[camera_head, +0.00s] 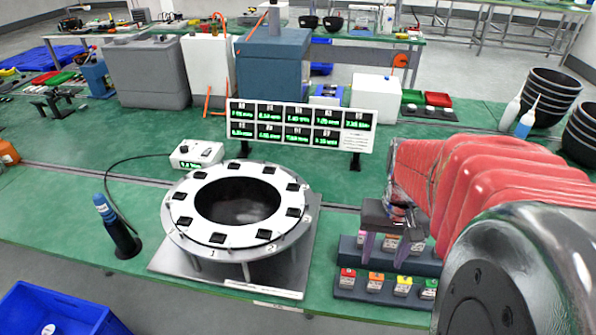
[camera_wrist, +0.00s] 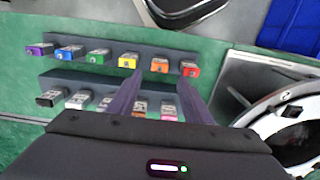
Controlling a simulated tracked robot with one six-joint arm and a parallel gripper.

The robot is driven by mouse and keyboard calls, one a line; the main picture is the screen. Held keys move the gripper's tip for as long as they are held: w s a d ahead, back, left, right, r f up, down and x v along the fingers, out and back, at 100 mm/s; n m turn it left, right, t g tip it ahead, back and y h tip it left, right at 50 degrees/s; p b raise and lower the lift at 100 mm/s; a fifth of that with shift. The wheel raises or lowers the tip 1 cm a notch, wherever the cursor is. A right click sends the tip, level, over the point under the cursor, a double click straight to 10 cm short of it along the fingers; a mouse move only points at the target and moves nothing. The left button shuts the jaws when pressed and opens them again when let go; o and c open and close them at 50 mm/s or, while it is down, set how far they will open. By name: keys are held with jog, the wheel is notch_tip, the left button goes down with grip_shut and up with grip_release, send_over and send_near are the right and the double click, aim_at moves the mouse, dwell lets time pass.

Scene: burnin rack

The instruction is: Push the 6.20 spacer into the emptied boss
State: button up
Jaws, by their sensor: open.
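The white ring (camera_head: 177,206) stands on a grey base plate, with several dark square openings around its top and a wide round hole in its middle. I cannot tell which opening is the emptied boss. My gripper (camera_head: 385,256) hangs open over a stepped dark rack (camera_head: 352,249) to the right of the ring. In the wrist view my two purple fingers (camera_wrist: 158,88) are apart over the rack, with nothing visible between their tips. Coloured, labelled blocks, such as a yellow one (camera_wrist: 128,60) and an orange one (camera_wrist: 159,65), sit in two rows. I cannot tell which block is 6.20.
A display board (camera_head: 300,122) with green readouts stands behind the ring. A small readout box (camera_head: 196,154) is cabled to a dark blue-topped tool (camera_head: 118,227) at the left. Black bowls (camera_head: 549,98) and bottles stand at the right back. Green table is clear between.

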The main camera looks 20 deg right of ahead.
aim_at(377, 274)
jog(key=shift+f, duration=0.15)
jog(key=shift+f, duration=4.35)
jog(key=shift+c, duration=0.3)
grip_shut()
jog(key=shift+r, duration=0.2)
jog(key=shift+r, duration=0.35)
jog(key=shift+r, duration=0.35)
jog(key=shift+r, duration=0.35)
